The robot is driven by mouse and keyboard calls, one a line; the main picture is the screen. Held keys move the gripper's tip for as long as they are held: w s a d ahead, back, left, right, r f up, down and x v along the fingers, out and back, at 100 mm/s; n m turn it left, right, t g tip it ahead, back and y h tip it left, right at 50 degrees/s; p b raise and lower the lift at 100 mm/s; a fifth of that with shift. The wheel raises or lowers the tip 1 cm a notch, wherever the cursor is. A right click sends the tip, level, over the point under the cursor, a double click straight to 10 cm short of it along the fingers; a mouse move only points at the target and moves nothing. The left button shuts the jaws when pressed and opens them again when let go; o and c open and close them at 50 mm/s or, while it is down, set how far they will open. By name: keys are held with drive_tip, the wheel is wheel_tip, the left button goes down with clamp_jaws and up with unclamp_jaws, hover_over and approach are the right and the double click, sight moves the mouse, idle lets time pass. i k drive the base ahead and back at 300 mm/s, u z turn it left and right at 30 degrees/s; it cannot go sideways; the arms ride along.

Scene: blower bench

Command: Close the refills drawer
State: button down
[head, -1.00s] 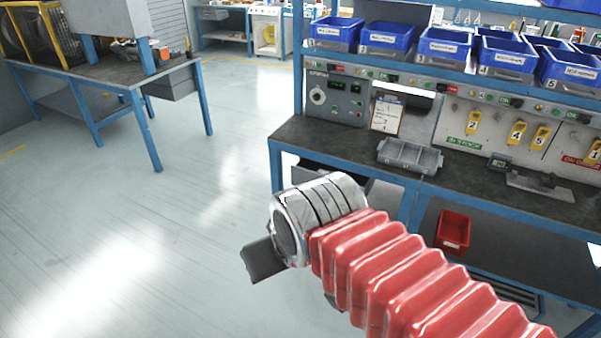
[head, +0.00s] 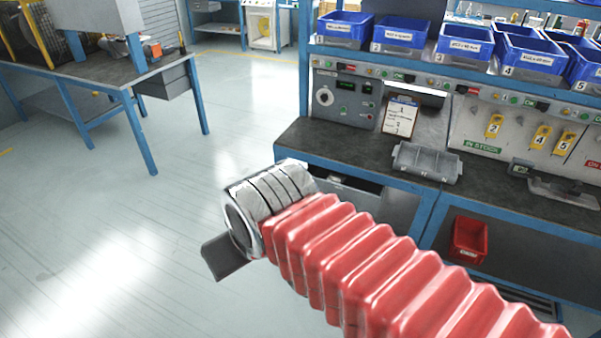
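A grey drawer (head: 388,208) hangs under the left end of the blue-framed bench. A dark gap with something pale in it shows above its front, so it looks pulled out; my arm hides its left and lower parts, and I cannot read a label on it. My arm, with red bellows and a chrome wrist, reaches across in front of the bench. At its end, my gripper (head: 225,258) shows only as a dark grey plate left of the wrist, over open floor and apart from the drawer. Its fingertips cannot be told apart.
A grey divided tray (head: 427,163) and a clipboard (head: 400,116) are on the bench (head: 330,142). Blue bins (head: 400,33) line the shelf above. A red bin (head: 469,239) sits below. Another table (head: 95,75) stands at far left. The floor (head: 100,220) between is clear.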

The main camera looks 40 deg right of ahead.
sight(366, 195)
drive_tip(key=u, duration=0.05)
drive_tip(key=i, duration=0.75)
drive_tip(key=z, duration=0.7)
drive_tip(key=i, duration=0.65)
drive_tip(key=z, duration=0.4)
